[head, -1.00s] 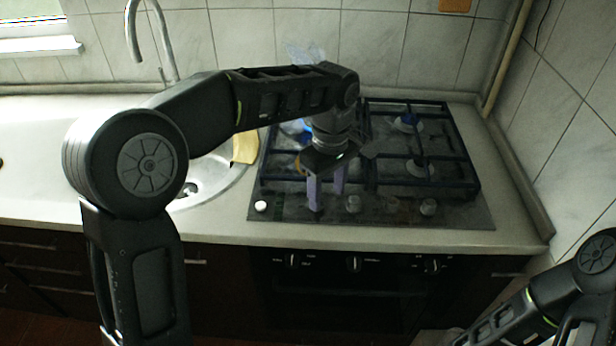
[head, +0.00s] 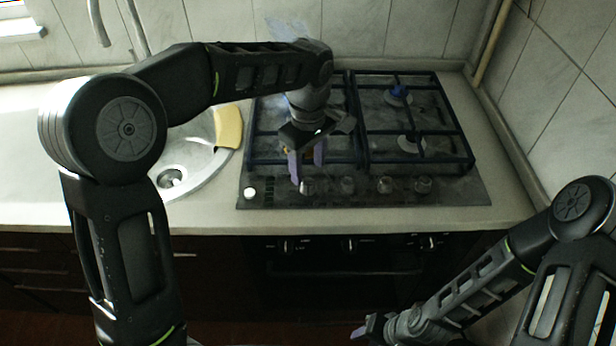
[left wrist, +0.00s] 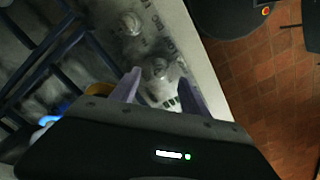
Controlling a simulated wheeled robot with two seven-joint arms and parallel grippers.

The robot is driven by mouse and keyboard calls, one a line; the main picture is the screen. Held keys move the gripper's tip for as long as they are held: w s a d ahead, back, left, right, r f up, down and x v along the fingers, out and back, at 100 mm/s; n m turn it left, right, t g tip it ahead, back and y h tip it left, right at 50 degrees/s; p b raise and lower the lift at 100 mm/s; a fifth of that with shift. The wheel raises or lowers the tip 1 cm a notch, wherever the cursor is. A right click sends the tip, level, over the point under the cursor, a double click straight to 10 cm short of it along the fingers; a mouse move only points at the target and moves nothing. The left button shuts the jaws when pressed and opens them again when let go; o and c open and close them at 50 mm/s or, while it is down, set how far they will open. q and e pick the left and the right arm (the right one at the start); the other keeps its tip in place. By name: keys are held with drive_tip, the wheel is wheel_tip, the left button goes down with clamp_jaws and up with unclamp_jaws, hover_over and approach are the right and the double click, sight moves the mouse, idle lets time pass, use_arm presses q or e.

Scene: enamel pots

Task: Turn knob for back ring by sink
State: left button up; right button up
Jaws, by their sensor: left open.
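The black gas hob (head: 465,190) has a row of knobs along its front edge. In the left wrist view a knob (left wrist: 155,68) shows between and just beyond the open fingertips. My arm hides much of the back ring by the sink. My right gripper (head: 365,330) is low, at the bottom edge; its opening is unclear.
Black pan supports (head: 357,125) stand over the hob. A blue glow (left wrist: 47,119) shows beside them in the left wrist view. The sink (head: 195,175) with a yellow board or cloth (head: 228,126) is left of the hob. A tiled wall bounds the right side.

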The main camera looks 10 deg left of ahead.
sight(308, 181)
use_arm(q)
wheel_tip(308, 181, down, 5)
drive_tip(key=shift+r, duration=0.1)
drive_tip(key=shift+c, duration=0.2)
clamp_jaws()
idle(0.5)
